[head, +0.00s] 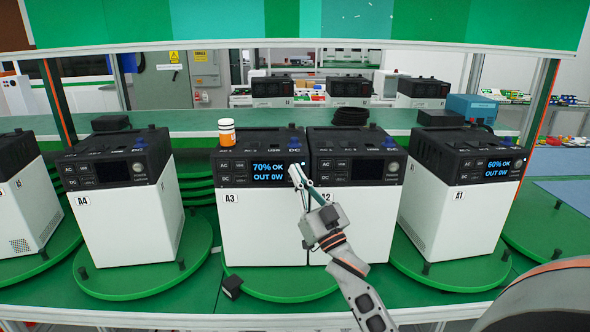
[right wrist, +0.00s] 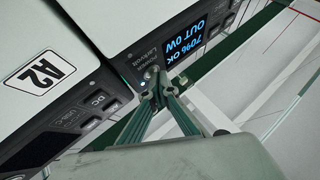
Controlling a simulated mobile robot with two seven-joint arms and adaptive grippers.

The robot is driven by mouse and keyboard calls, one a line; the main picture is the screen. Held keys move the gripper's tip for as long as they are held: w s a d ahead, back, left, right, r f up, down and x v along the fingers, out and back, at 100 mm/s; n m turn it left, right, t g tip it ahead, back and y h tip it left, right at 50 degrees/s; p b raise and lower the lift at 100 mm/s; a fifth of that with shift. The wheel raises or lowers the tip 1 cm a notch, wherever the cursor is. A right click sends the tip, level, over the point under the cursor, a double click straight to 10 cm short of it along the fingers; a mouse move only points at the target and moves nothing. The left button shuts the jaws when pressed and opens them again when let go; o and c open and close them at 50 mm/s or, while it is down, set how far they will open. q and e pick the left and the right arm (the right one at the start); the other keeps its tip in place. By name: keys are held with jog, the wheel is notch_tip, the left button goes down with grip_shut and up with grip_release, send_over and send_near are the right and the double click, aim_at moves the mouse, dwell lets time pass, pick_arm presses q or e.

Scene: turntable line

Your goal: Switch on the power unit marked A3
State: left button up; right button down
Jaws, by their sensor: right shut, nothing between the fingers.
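The power unit marked A3 (head: 262,225) is a white box with a black top panel, near the middle of the head view. Its screen is lit and reads 70% OK, OUT 0W. My right gripper (head: 298,174) is shut and empty, its tips at the right end of that panel. In the right wrist view, the gripper (right wrist: 158,90) meets A3's panel at the power button, and its fingertips partly cover it. A small light glows beside the tips. Whether they touch the button I cannot tell. My left gripper is not in view.
Unit A2 (head: 375,215) stands close on the right with a dark screen, partly behind my right gripper. Unit A4 (head: 130,222) is left, dark; another unit (head: 455,215) at right reads 60% OK. An orange bottle (head: 227,133) stands on A3. Green turntables (head: 145,283) carry the units.

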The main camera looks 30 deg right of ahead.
jog(key=shift+s+a+p, duration=0.35)
jog(key=shift+s+a, duration=0.05)
jog(key=shift+s, duration=0.2)
jog(key=shift+s, duration=0.1)
jog(key=s+a, duration=0.1)
jog(key=s+p, duration=0.1)
jog(key=s+a, duration=0.1)
jog(key=s, duration=0.1)
jog(key=shift+a+p, duration=0.3)
jog(key=shift+p, duration=0.1)
dwell(0.7)
